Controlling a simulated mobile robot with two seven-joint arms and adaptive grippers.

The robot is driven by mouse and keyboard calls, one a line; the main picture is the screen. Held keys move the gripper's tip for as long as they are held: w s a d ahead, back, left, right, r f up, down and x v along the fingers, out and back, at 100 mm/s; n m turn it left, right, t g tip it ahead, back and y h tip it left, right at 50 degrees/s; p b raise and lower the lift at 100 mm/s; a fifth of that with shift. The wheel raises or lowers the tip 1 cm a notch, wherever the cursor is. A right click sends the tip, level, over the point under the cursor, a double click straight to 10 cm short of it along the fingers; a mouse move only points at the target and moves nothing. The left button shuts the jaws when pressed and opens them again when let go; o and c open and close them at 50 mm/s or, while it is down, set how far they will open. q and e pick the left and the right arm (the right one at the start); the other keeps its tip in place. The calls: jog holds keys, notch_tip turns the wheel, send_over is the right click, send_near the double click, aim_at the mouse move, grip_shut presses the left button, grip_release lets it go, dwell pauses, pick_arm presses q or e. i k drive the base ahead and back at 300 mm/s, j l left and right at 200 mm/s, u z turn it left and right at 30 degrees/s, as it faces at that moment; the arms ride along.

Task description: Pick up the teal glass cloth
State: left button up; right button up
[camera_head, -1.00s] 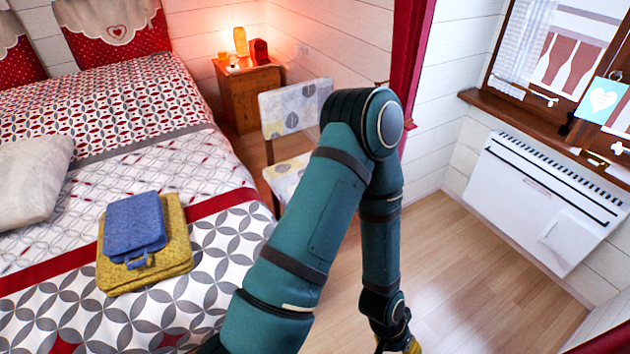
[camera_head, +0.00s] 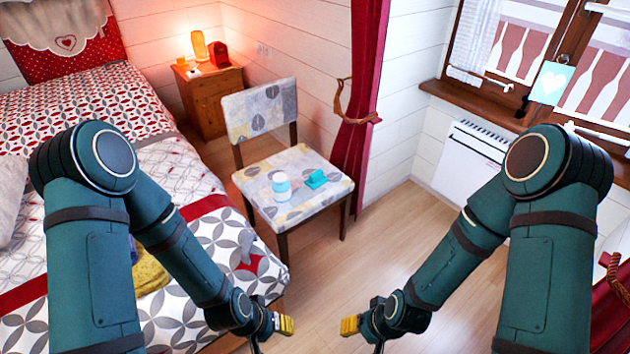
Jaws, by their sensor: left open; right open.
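A small teal cloth (camera_head: 315,179) lies folded or bunched on the right part of the chair's patterned seat (camera_head: 313,206). A white jar with a teal band (camera_head: 281,187) stands to its left on the same seat. My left gripper (camera_head: 283,325) is low at the picture's bottom, in front of the chair, open and empty. My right gripper (camera_head: 350,327) is to its right at about the same height, open and empty. Both are well apart from the cloth.
The bed (camera_head: 200,208) fills the left, with a yellow towel (camera_head: 147,270) partly hidden by my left arm. A bedside cabinet (camera_head: 215,95) with a lamp stands behind the chair. A red curtain (camera_head: 365,120) hangs to its right. The wooden floor (camera_head: 390,235) in the middle is clear.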

aim_at(316, 179)
jog(key=z, duration=1.55)
jog(key=u, duration=1.6)
jog(key=i+u, duration=0.1)
jog(key=u, duration=0.25)
jog(key=l+u, duration=0.15)
jog(key=u, duration=0.2)
jog(key=i+l+u, duration=0.1)
jog(key=u, duration=0.25)
jog(key=i+l+u, duration=0.15)
jog(key=l, duration=0.15)
jog(key=i+l+u, duration=0.2)
jog(key=l+u, duration=0.15)
jog(key=l, duration=0.25)
